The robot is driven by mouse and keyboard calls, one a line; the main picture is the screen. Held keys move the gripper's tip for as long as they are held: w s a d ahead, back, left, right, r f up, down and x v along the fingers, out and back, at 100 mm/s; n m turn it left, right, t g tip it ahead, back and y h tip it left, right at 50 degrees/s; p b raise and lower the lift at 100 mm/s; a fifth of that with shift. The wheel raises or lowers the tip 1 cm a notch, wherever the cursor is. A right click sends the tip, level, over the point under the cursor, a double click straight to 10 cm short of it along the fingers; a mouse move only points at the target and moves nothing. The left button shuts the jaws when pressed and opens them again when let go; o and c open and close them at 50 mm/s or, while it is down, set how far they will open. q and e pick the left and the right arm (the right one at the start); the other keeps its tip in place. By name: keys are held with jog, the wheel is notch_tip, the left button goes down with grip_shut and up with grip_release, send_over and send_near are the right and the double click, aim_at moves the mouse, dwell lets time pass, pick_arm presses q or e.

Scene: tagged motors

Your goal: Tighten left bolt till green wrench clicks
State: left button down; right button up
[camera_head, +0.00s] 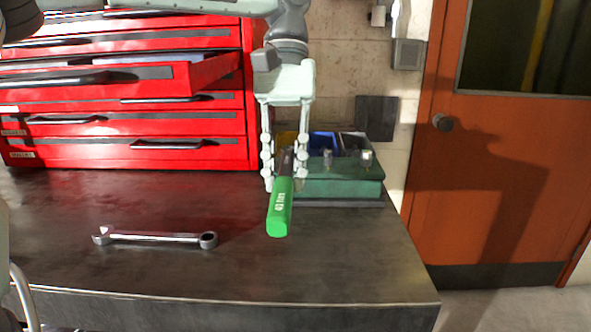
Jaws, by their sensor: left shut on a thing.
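The green wrench (280,208) has a thick green handle with white lettering that points toward the front of the bench. My left gripper (285,178) comes down from above and is shut on the wrench near the back of its handle. The wrench's far end is hidden by the gripper. Behind it is a dark green block (341,187) with two visible bolt-like posts, one nearer the middle (327,158) and one on the right (366,159). The block's left part is hidden behind the gripper, so I cannot tell whether the wrench sits on a bolt there. My right gripper is not in view.
A silver wrench (155,237) lies on the dark workbench (330,265) at front left. A red drawer cabinet (200,128) with one drawer pulled out stands behind. Yellow, blue and dark bins are behind the block. An orange door (500,180) is at right.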

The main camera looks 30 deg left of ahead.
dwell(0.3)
pick_arm(q)
jog(key=shift+s+a+m+y, duration=0.25)
jog(key=shift+s+a+m, duration=0.05)
jog(key=shift+a+m, duration=0.35)
jog(key=shift+s+a+m+y, duration=0.25)
jog(key=shift+a+m, duration=0.3)
jog(key=shift+m, duration=0.1)
jog(key=shift+a, duration=0.1)
jog(key=shift+s+a+m+g+y, duration=0.15)
jog(key=shift+a+m+y, duration=0.05)
jog(key=shift+a+m, duration=0.4)
jog(key=shift+s+a+m+g+y, duration=0.1)
jog(key=shift+a+m+g+y, duration=0.1)
jog(key=shift+a+m, duration=0.35)
jog(key=shift+w+a+r+m+y, duration=0.1)
jog(key=shift+a+m+y, duration=0.25)
jog(key=shift+m, duration=0.3)
jog(key=shift+w+a+r+m+y, duration=0.1)
jog(key=shift+a+m+y, duration=0.05)
jog(key=shift+a+m, duration=0.4)
